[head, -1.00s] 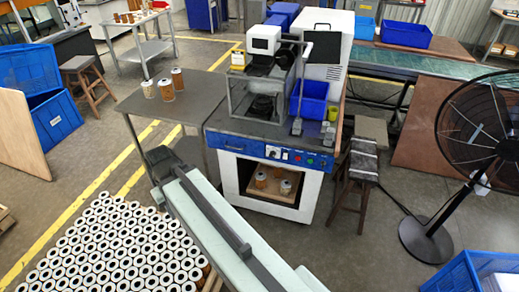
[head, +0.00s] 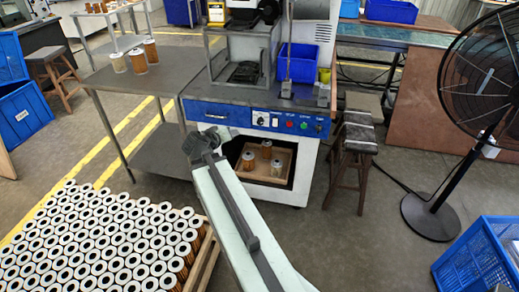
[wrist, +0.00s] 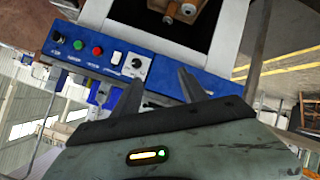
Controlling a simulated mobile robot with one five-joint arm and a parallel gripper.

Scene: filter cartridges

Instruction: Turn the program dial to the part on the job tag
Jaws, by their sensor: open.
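The program dial, a black knob on a white plate, sits on the blue front panel of the machine. It shows small in the head view (head: 261,118) and larger in the wrist view (wrist: 137,64), where its marks are too small to read. My gripper (wrist: 161,78) is open and empty, its fingers pointing at the blue panel. In the head view my gripper (head: 207,138) is in front of the panel's left part. I cannot make out a job tag.
A white switch (wrist: 116,57), a red button (wrist: 97,50) and a green button (wrist: 78,43) line up beside the dial. Below the panel is an open bay with cartridges on a wooden tray (head: 281,154). A stool (head: 357,150) and fan (head: 485,120) stand right.

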